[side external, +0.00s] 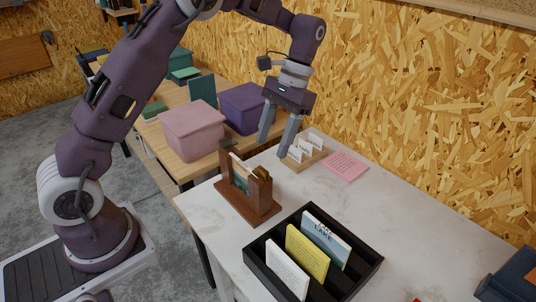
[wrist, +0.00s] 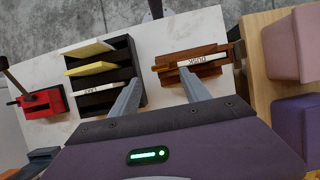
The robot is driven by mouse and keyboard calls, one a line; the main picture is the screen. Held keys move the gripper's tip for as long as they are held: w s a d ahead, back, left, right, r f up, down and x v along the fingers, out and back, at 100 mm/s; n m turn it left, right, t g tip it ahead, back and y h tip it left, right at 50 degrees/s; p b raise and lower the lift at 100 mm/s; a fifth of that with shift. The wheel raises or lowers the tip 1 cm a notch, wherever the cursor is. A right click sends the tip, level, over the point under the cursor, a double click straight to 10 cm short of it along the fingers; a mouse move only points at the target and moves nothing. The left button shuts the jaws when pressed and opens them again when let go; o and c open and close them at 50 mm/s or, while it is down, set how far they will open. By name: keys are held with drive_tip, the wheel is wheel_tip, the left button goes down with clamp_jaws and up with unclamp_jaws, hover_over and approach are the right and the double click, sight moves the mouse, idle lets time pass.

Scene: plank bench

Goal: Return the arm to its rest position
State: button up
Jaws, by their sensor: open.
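My gripper (side external: 277,130) hangs above the white bench in the side view, its two grey fingers apart and nothing between them. In the wrist view the open gripper (wrist: 160,95) also shows empty, with the bench well below. It is above and behind a brown wooden holder (side external: 262,199), which has upright cards or slim books in it. One spine in that holder (wrist: 165,68) reads "DUSK" in the wrist view.
A black slotted tray (side external: 258,262) holds a white, a yellow and a blue-white book. A small card stand (side external: 312,153) and pink sheet (side external: 345,166) lie near the chipboard wall. Pink (side external: 193,131) and purple (side external: 242,108) boxes stand on a wooden table. A red object (wrist: 42,103) sits beyond the tray.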

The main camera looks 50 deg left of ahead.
drive_tip(key=shift+r, duration=0.2)
drive_tip(key=shift+r, duration=0.1)
drive_tip(key=s+d+r+t, duration=0.2)
drive_tip(key=s+r+t, duration=0.3)
drive_tip(key=s+r, duration=0.6)
drive_tip(key=s+t, duration=0.5)
drive_tip(key=s, duration=0.8)
drive_tip(key=shift+d, duration=0.3)
